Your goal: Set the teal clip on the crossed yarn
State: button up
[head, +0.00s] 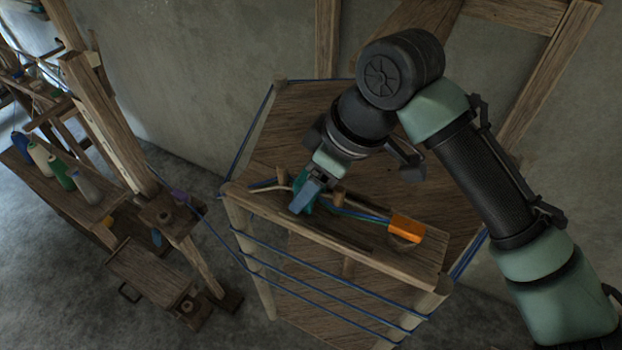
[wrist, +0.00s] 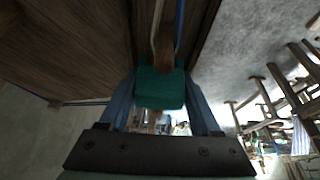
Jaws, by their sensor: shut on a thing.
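The teal clip (wrist: 160,88) is held between the two blue fingers of my gripper (wrist: 163,95) in the wrist view. In the head view my gripper (head: 304,196) points down at the wooden frame's top board, and a bit of the teal clip (head: 310,203) shows beside the fingers. The yarn (head: 352,212), blue and pale strands, runs along this board between wooden pegs. In the wrist view the yarn (wrist: 178,28) runs up to the clip past a peg. Whether the clip touches the yarn is hard to tell; the fingers hide the spot.
An orange block (head: 406,228) sits at the board's right part. Wooden pegs (head: 282,176) stand on the board (head: 270,207). Blue yarn is strung around the frame's posts. A shelf with several cones of thread (head: 62,172) and a small wooden box (head: 150,272) stand at left.

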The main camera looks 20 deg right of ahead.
jog(key=shift+s+f, duration=0.2)
jog(key=shift+f, duration=0.25)
dwell(0.4)
jog(key=o, duration=1.4)
jog(key=shift+w+f, duration=0.1)
jog(key=shift+c, duration=0.9)
jog(key=shift+o, duration=0.9)
jog(key=shift+a, duration=0.1)
jog(key=shift+a+r+p, duration=0.15)
jog(key=shift+r+p, duration=0.8)
jog(key=shift+r, duration=0.35)
jog(key=r+p, duration=0.4)
jog(key=r, duration=0.1)
jog(key=shift+w+d, duration=0.1)
jog(key=shift+d, duration=0.1)
